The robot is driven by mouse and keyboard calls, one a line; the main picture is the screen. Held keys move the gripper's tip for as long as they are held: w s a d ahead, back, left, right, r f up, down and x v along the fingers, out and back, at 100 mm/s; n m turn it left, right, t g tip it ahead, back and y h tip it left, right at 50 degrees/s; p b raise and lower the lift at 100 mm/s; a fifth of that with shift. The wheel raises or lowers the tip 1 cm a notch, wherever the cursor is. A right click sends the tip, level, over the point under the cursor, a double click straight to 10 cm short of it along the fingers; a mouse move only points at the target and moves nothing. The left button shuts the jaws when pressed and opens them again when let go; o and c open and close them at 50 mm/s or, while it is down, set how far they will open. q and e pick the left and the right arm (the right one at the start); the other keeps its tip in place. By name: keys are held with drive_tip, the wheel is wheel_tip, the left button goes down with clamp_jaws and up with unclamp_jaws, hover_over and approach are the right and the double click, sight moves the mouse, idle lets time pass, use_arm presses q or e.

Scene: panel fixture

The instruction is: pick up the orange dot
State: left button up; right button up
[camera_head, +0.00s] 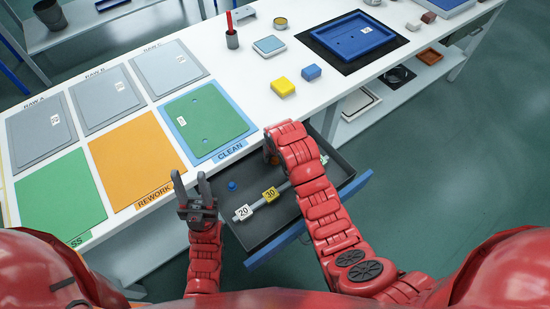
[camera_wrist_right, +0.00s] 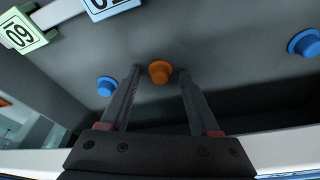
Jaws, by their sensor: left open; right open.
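The orange dot (camera_wrist_right: 159,71) is a small round knob on the dark drawer floor in the right wrist view. My right gripper (camera_wrist_right: 159,82) is open, with its fingertips on either side of the orange dot in that picture; I cannot tell whether they touch it. In the head view my right arm reaches into the open drawer (camera_head: 262,232) and hides its fingertips and most of the area around them. My left gripper (camera_head: 190,178) is open and empty, left of the drawer.
A blue dot (camera_head: 232,185) sits in the drawer. Two blue dots, left (camera_wrist_right: 106,86) and right (camera_wrist_right: 305,43), flank the orange one. A bar with number tags (camera_head: 270,194) crosses the drawer. The white table (camera_head: 250,110) with coloured panels stands beyond.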

clamp_jaws()
idle(0.3)
idle(0.3)
